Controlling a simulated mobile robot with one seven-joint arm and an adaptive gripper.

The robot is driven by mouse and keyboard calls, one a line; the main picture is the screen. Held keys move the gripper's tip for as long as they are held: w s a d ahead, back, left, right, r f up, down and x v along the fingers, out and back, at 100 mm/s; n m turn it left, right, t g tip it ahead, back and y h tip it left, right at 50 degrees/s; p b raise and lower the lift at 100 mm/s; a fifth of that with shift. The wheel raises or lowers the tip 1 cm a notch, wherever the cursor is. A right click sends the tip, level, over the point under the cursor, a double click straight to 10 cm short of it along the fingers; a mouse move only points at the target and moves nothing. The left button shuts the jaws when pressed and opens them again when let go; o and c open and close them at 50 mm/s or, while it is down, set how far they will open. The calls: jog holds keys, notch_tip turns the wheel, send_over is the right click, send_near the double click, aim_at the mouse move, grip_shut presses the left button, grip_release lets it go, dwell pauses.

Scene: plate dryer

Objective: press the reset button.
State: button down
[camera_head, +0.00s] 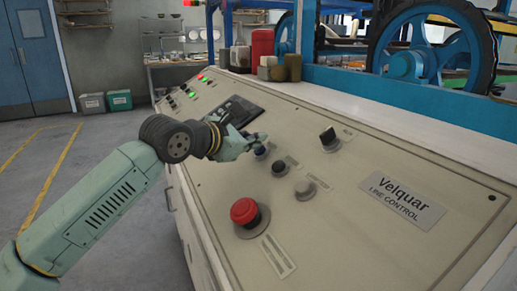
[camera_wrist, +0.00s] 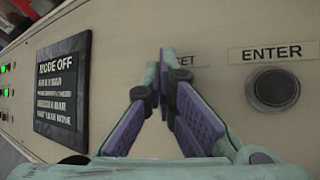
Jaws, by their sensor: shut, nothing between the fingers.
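The control panel (camera_head: 340,208) slopes across the head view. In the wrist view, a label (camera_wrist: 182,61) ending in "SET" shows beside my fingertips; my fingers cover its left part and the button below it. My gripper (camera_wrist: 164,58) is shut and empty, its fingertips together over that spot. In the head view, my gripper (camera_head: 262,139) is low over the panel, right beside a small dark button (camera_head: 260,151), which sits where the reset button fits. Its label is unreadable there. I cannot tell whether the fingertips touch the button.
The ENTER button (camera_wrist: 273,89) is just right of my fingers. A dark screen (camera_wrist: 62,88) reading "MODE OFF" is to their left. A red mushroom button (camera_head: 245,212), a grey button (camera_head: 304,188) and a black knob (camera_head: 328,137) stand up from the panel.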

jog(key=shift+s+a+r, duration=0.1)
jog(key=shift+a+r, duration=0.2)
jog(key=shift+r, duration=0.3)
jog(key=shift+s+a+r+p, duration=0.15)
jog(key=shift+a+r+p, duration=0.25)
jog(key=shift+r, duration=0.3)
jog(key=shift+s+a+r+p, duration=0.2)
jog(key=shift+a+r+p, duration=0.2)
jog(key=shift+r, duration=0.35)
jog(key=shift+s+a+r+p, duration=0.15)
jog(key=shift+a+r+p, duration=0.25)
jog(key=shift+r, duration=0.3)
